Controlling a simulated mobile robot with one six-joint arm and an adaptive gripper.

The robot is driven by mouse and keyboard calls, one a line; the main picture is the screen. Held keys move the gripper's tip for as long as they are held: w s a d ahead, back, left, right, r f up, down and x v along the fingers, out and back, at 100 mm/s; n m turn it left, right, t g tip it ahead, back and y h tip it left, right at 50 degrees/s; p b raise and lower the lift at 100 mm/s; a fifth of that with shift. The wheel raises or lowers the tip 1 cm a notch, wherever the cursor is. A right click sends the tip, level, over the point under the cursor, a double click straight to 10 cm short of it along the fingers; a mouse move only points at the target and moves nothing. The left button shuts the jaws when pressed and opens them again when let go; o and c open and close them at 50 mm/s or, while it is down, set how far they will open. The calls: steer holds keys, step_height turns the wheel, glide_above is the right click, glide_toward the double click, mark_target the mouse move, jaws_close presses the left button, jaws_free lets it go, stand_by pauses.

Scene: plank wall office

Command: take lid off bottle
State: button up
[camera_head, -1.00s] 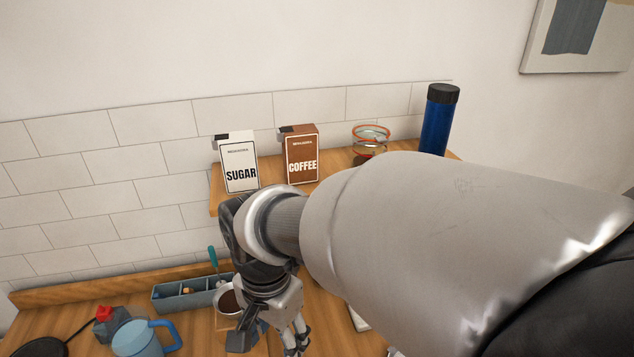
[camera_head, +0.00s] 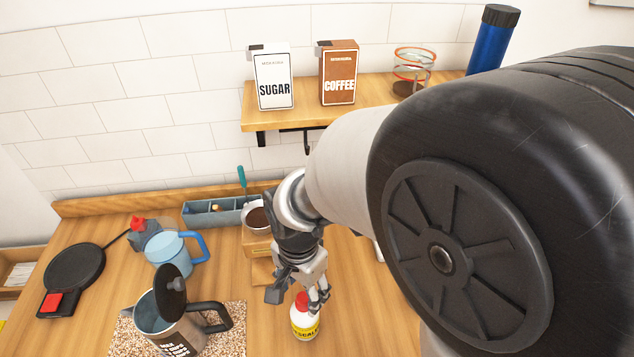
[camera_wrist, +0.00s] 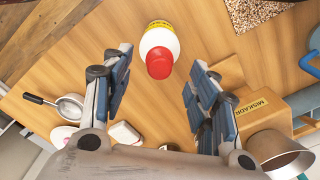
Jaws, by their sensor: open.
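A white bottle with a yellow label (camera_head: 305,329) stands on the wooden counter in the head view, at the bottom centre. Its red lid (camera_head: 302,301) is on top. My gripper (camera_head: 297,296) is just above and around the lid in that view, with part of the lid hidden behind it. In the wrist view, the red lid (camera_wrist: 159,66) and the bottle's white and yellow body (camera_wrist: 160,36) lie between and slightly beyond the open fingers of my gripper (camera_wrist: 156,72). Clear gaps show on both sides of the lid, and nothing is held.
A wooden coffee stand box (camera_wrist: 267,106) is beside the right finger. In the head view, a grey kettle-like jug (camera_head: 172,318) stands on a speckled mat (camera_head: 236,316) left of the bottle. A blue jug (camera_head: 170,250) is behind. A shelf (camera_head: 262,117) holds cartons.

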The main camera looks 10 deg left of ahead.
mark_target(303, 297)
step_height(303, 297, down, 4)
steer(key=shift+w+r+b, duration=0.15)
steer(key=shift+b, duration=0.25)
steer(key=shift+d, duration=0.1)
steer(key=c, duration=0.8)
